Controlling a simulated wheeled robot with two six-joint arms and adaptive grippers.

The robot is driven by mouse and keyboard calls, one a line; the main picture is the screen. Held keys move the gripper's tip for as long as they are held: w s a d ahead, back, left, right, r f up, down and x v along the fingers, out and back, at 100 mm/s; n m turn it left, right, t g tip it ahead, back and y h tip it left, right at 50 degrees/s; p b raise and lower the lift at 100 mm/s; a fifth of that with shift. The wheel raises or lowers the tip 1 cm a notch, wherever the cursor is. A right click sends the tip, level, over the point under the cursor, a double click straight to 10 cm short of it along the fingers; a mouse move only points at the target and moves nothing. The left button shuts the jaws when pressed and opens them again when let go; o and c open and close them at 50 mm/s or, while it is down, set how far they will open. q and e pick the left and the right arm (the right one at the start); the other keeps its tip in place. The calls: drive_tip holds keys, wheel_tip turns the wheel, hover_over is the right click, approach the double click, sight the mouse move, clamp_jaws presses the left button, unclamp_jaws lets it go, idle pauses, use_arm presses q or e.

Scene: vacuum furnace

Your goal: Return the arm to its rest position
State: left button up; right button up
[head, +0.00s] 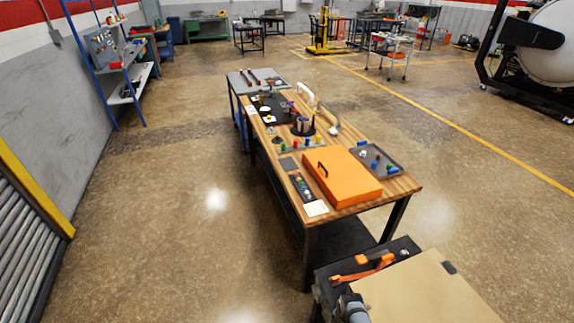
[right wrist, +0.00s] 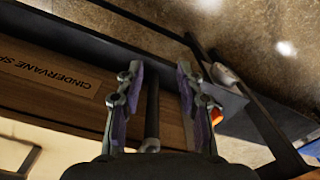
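My right gripper (right wrist: 158,85) shows in the right wrist view. Its two fingers with purple pads stand well apart, and it holds nothing that I can see. A dark rod (right wrist: 152,112) shows in the gap between the fingers; I cannot tell how far beyond them it lies. A wooden panel (right wrist: 60,92) with a label reading "CINDERVANE SP..." lies to the left of the fingers. Neither gripper can be made out in the head view, and my left gripper is not in view.
A wooden-topped table (head: 345,210) stands in the middle, carrying an orange case (head: 342,178) and a grey tray (head: 392,170) of small coloured parts. A tan board (head: 425,290) is at bottom right. A blue shelf rack (head: 118,65) stands left. Open floor (head: 170,220) lies left of the table.

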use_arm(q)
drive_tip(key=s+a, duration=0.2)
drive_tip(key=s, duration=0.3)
use_arm(e)
drive_tip(key=s+d+f+n, duration=0.3)
drive_tip(key=s+f, duration=0.1)
drive_tip(key=s, duration=0.6)
drive_tip(key=s+d+f+n, duration=0.3)
drive_tip(key=s+f, duration=0.1)
drive_tip(key=s, duration=0.7)
drive_tip(key=s+d+f+n, duration=0.3)
drive_tip(key=s+d+f, duration=0.15)
drive_tip(key=s, duration=0.55)
use_arm(q)
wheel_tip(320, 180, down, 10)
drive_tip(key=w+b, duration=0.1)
drive_tip(key=b, duration=0.9)
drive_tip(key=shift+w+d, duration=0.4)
use_arm(e)
wheel_tip(320, 180, down, 10)
drive_tip(key=a, duration=0.1)
drive_tip(key=shift+n+t+h, duration=0.3)
drive_tip(key=shift+t+h, duration=0.1)
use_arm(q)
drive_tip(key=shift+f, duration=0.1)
use_arm(e)
drive_tip(key=shift+f, duration=0.1)
